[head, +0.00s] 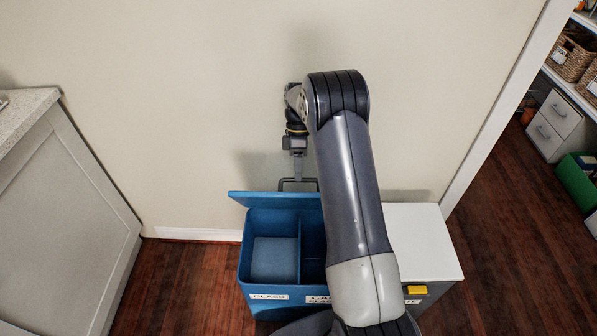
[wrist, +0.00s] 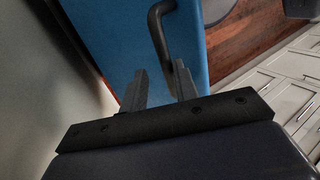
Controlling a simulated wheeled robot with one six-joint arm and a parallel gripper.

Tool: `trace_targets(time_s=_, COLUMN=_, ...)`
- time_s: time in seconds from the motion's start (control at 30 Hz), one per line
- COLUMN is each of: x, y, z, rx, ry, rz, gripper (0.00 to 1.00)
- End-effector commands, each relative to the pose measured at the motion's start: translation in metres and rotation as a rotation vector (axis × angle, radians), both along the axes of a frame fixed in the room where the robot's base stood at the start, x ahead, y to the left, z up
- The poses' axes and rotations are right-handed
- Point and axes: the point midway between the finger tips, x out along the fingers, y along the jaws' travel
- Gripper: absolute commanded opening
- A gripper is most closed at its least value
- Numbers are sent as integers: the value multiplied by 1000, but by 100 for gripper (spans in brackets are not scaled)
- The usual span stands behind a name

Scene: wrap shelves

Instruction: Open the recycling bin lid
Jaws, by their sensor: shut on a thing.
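The blue recycling bin (head: 268,307) stands against the wall, with two compartments showing and labels on its front, one reading GLASS. Its blue lid (head: 272,199) is raised at the back, so the inside shows. My arm hides the lid's right part and much of the right compartment. The lid carries a dark bar handle (wrist: 157,30), which also shows in the head view (head: 285,184). My gripper (head: 298,178) is shut on this handle at the lid's upper edge. In the wrist view my gripper (wrist: 160,82) has its fingers on either side of the handle's end, with the blue lid behind.
A white-topped unit (head: 425,240) with a yellow part (head: 417,290) stands right of the bin. A grey cabinet (head: 65,200) is at left. The wall is close behind my gripper. Shelves with baskets (head: 571,55) are beyond the doorway at right. Wood floor (head: 180,280) left of the bin is clear.

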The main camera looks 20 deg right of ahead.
Motion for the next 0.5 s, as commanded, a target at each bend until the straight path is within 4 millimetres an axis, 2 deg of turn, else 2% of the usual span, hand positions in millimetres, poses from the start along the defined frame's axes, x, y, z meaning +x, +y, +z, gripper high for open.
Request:
trace_targets(time_s=0.03, x=2, y=-4, z=-17, rx=-11, ry=-11, rz=-2, gripper=0)
trace_targets(time_s=0.33, x=2, y=-4, z=-18, rx=-9, ry=-10, rz=-2, gripper=0)
trace_targets(time_s=0.37, x=2, y=-3, z=-18, rx=-8, ry=-10, rz=-1, gripper=13)
trace_targets(time_s=0.5, x=2, y=-3, z=-16, rx=-7, ry=-9, rz=-1, gripper=24)
